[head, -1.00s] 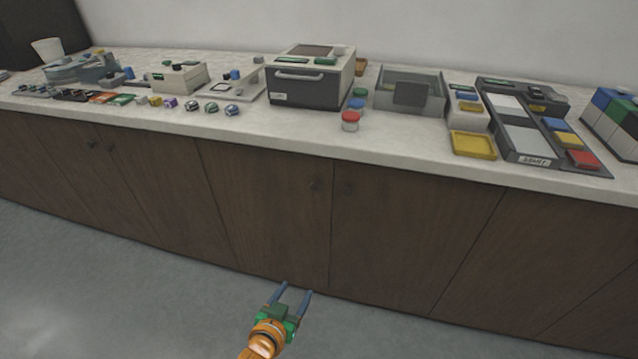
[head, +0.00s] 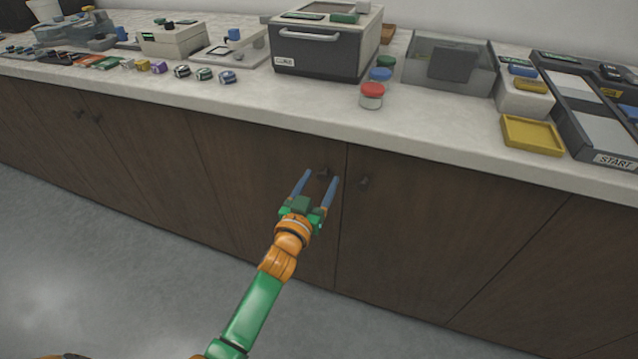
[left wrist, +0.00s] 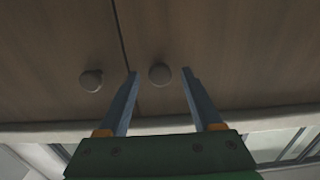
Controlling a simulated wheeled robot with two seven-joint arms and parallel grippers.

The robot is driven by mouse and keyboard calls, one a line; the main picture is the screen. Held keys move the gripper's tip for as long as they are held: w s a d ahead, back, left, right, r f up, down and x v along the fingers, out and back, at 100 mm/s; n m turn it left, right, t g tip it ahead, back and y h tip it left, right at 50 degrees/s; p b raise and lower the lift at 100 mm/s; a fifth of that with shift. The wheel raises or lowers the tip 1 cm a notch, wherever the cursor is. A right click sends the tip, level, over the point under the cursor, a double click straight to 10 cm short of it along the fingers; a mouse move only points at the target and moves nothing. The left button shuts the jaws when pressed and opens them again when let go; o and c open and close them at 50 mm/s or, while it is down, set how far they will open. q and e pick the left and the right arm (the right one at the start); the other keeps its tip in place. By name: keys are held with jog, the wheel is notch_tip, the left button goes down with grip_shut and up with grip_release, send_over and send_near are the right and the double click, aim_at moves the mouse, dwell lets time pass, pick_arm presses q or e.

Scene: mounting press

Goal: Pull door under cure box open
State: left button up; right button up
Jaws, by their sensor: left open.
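The cure box (head: 325,45), a grey and white unit with a front handle and a CURE label, stands on the counter. Below it is a dark brown wooden door (head: 265,185), closed, with a small round knob (head: 323,172) near its upper right corner. My left gripper (head: 321,177) is open at this knob, with its two blue fingers pointing at the door. In the left wrist view the knob (left wrist: 160,75) shows between the fingertips, clear of both; how deep it sits between them is hard to tell. My right gripper is out of view.
The neighbouring door (head: 430,230) is closed; its knob (head: 364,182) is close to the right of my gripper. The pale counter edge (head: 420,148) overhangs above. A red-lidded jar (head: 372,95) stands near that edge. The grey floor (head: 110,270) is clear.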

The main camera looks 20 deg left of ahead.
pick_arm(q)
grip_shut()
dwell(1.4)
